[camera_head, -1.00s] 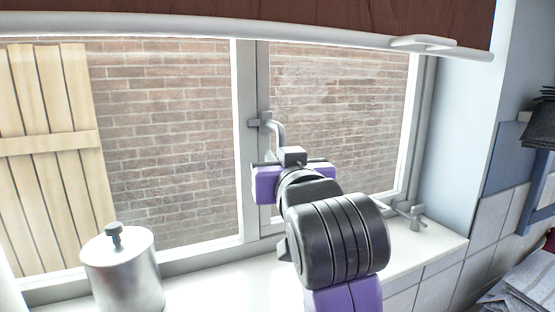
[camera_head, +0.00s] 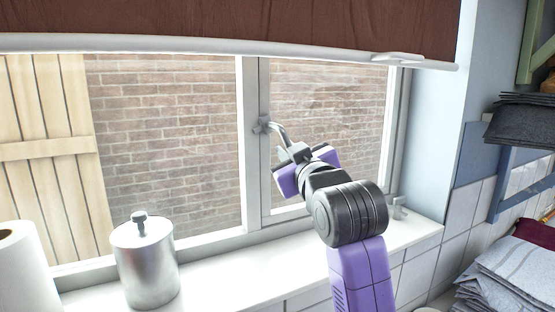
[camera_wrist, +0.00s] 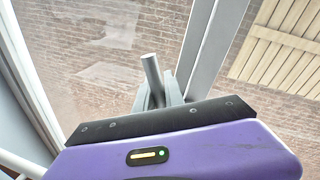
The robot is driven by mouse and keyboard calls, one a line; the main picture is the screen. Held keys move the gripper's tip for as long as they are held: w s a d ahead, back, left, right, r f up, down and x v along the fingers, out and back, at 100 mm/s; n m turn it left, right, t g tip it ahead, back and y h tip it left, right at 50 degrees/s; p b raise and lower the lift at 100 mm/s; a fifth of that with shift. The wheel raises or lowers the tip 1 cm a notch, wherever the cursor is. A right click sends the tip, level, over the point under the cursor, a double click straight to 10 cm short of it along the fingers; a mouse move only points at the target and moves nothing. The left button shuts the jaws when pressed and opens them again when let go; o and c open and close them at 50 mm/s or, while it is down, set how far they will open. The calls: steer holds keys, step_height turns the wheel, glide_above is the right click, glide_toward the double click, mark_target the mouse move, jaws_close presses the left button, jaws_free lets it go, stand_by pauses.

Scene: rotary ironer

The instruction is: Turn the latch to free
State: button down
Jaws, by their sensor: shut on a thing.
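The latch (camera_head: 279,130) is a grey bent handle on the window's middle upright. Its pivot is on the frame and its handle slants down to the right. My gripper (camera_head: 299,157) is purple and black and is shut on the lower end of the latch handle. In the wrist view the end of the latch (camera_wrist: 151,70) sticks out beyond the dark edge of my gripper (camera_wrist: 158,103).
A metal canister (camera_head: 146,262) and a paper roll (camera_head: 22,270) stand on the white sill (camera_head: 222,270) at left. A brown blind (camera_head: 230,20) hangs above. Folded cloths (camera_head: 507,275) lie at the lower right. The sill between canister and arm is clear.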

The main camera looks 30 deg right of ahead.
steer(key=shift+d+r+n+t+y+b, duration=0.25)
steer(key=shift+d+r+n, duration=0.35)
steer(key=shift+n, duration=1.25)
steer(key=shift+d+r+n+t+y+b, duration=0.2)
steer(key=shift+d+r+n+t+y, duration=0.4)
steer(key=shift+n, duration=1.2)
steer(key=shift+d+r+n+g+y+b, duration=0.1)
steer(key=shift+d+r+n+b, duration=0.2)
steer(key=shift+r+n, duration=1.05)
steer(key=shift+f+n, duration=0.5)
steer(key=shift+n, duration=0.1)
steer(key=c, duration=1.4)
jaws_free()
steer(key=shift+c, duration=0.2)
steer(key=s+f+b, duration=0.1)
steer(key=s+b, duration=0.1)
steer(key=s, duration=0.5)
steer(key=shift+s+a+f, duration=0.2)
steer(key=shift+s+f, duration=0.05)
steer(key=shift+s, duration=0.1)
